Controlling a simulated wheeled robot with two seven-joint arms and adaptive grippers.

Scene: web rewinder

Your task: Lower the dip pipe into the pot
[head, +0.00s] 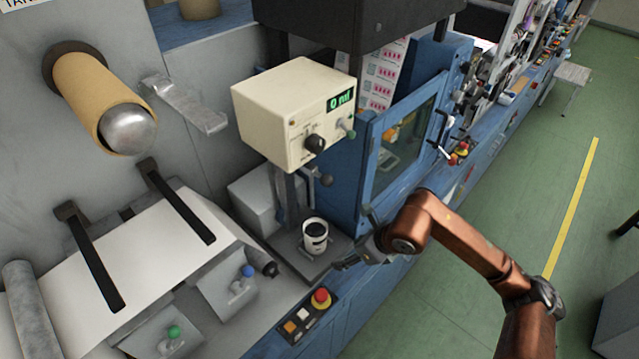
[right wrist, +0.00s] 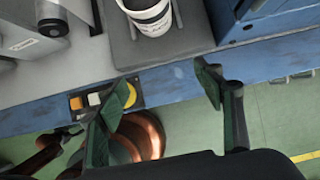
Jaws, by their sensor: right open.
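The pot (head: 315,238) is a small white cup with dark markings and a dark inside. It stands upright on a grey plate (head: 290,262) under the cream box; it also shows at the top of the right wrist view (right wrist: 150,14). A small fitting with a dark round knob (head: 326,181) sits beside the post above the pot. I cannot clearly make out the dip pipe itself. My right gripper (head: 354,241) is open and empty, to the right of the pot and apart from it; its spread fingers show in the right wrist view (right wrist: 163,88). My left gripper is not in view.
The cream box (head: 295,112) with a display overhangs the pot on a grey post (head: 289,195). A panel with a red button (head: 321,297) lies in front. A blue cabinet (head: 395,150) stands behind my right gripper. Green floor (head: 520,200) is open at right.

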